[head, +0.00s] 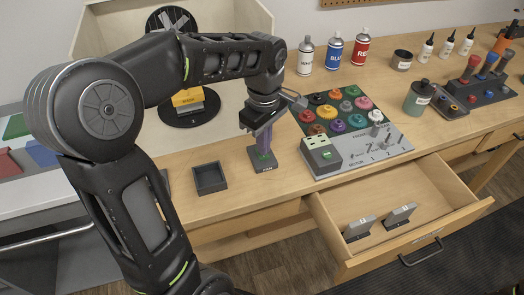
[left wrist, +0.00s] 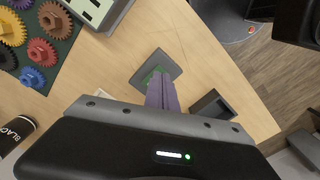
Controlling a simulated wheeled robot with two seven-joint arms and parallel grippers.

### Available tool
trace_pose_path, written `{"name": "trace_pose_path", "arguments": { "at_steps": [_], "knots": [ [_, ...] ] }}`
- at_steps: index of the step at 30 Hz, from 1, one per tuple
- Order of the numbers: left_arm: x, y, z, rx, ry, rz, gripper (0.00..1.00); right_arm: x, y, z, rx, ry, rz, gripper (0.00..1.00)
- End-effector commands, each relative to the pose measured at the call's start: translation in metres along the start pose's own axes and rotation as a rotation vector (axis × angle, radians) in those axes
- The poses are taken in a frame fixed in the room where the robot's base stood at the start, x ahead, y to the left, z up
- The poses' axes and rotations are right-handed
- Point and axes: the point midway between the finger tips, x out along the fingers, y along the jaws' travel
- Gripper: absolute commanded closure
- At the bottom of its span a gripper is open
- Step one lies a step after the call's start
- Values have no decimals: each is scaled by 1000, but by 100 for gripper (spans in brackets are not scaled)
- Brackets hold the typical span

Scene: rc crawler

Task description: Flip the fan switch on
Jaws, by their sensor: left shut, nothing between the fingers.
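The fan switch (head: 264,167) is a small dark grey box with a label reading FAN, on the bench near its front edge. My left gripper (head: 263,151) points down right over it, with its purple fingers shut and empty. The fingertips are at a green part on top of the switch; whether they touch it I cannot tell. In the left wrist view the switch's grey top (left wrist: 168,63) shows around the shut fingertips (left wrist: 158,80), which hide much of the green part. The round black fan (head: 172,19) is in the back wall of the booth. My right gripper is not in view.
A small dark open tray (head: 209,178) stands left of the switch. A grey-green control box (head: 321,156) and a board with coloured gears (head: 333,112) are on the right. An open drawer (head: 455,209) juts out below. Spray cans (head: 334,52) stand behind.

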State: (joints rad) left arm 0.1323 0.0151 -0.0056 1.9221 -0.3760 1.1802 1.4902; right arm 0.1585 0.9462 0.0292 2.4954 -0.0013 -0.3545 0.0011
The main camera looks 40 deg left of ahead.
Motion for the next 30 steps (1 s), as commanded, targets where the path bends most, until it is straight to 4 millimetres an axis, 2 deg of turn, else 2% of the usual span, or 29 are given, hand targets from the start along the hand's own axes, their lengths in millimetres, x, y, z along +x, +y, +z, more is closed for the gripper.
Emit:
{"name": "trace_pose_path", "arguments": {
  "at_steps": [30],
  "knots": [
    [16, 0, 0, 0, 0, 0, 100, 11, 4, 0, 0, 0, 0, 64]
  ]
}}
